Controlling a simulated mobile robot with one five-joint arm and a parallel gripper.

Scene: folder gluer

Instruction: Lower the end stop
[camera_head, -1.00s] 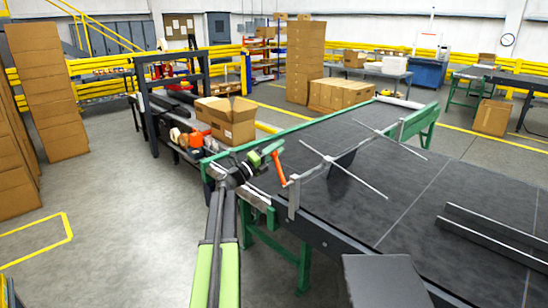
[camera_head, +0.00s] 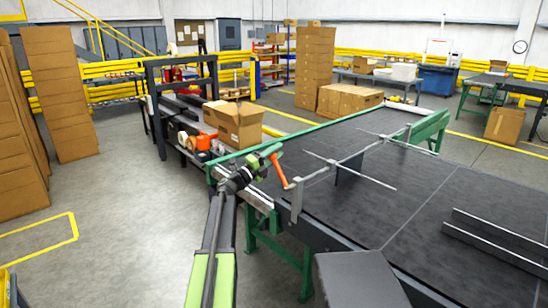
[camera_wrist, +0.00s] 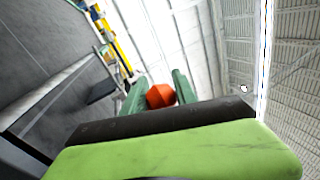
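The end stop is a grey crossbar (camera_head: 343,168) with thin rods over the dark table (camera_head: 440,195), with an orange lever handle (camera_head: 279,170) at its near left end. The handle stands up, tilted, with its top to the left. My gripper (camera_head: 265,154) is at the handle's upper end. In the wrist view, the orange handle end (camera_wrist: 160,95) sits between the two green fingers of my gripper (camera_wrist: 159,88) and nearly fills the gap. I cannot tell whether both fingers press on it.
An open cardboard box (camera_head: 238,127) and orange items (camera_head: 206,141) lie on the machine just behind my gripper. Grey rails (camera_head: 500,240) lie on the table at right. Clear floor (camera_head: 130,200) is at left.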

